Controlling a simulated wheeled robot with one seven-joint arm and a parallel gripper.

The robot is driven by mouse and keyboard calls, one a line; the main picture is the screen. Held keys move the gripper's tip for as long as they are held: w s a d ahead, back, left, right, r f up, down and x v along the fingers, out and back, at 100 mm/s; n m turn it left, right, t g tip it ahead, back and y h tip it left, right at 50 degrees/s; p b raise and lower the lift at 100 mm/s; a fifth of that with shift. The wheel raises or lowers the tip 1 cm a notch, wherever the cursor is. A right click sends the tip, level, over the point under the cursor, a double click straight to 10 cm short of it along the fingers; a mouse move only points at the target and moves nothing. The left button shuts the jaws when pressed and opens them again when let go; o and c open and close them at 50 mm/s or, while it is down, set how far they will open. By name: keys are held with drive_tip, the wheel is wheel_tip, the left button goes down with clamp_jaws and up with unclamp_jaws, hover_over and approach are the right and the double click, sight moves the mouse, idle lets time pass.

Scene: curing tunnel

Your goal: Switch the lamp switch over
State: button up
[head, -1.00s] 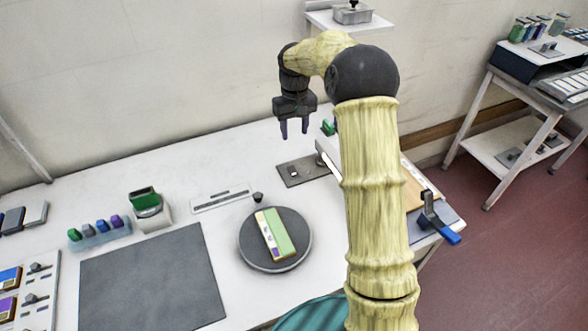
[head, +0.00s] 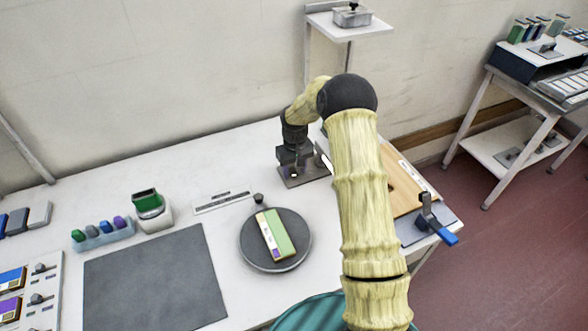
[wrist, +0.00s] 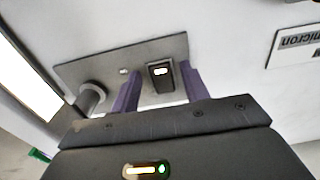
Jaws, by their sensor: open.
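The lamp switch (wrist: 160,75) is a small dark block with a glowing white mark, set on a grey metal plate (wrist: 95,68) in the wrist view. The plate also shows in the head view (head: 312,180), at the back of the table. My gripper (wrist: 163,80) is open, with one purple finger on each side of the switch. I cannot tell whether either finger touches it. In the head view my gripper (head: 294,168) is low over the plate's left part, and its fingertips are hard to make out.
A round knob (wrist: 91,97) stands on the same plate, left of my fingers. A bright lit panel (wrist: 28,75) is further left. In the head view a round dark turntable (head: 296,258) with a green-and-white block is in front. A wall shelf (head: 345,24) is above.

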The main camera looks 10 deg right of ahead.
drive_tip(key=shift+f, duration=0.35)
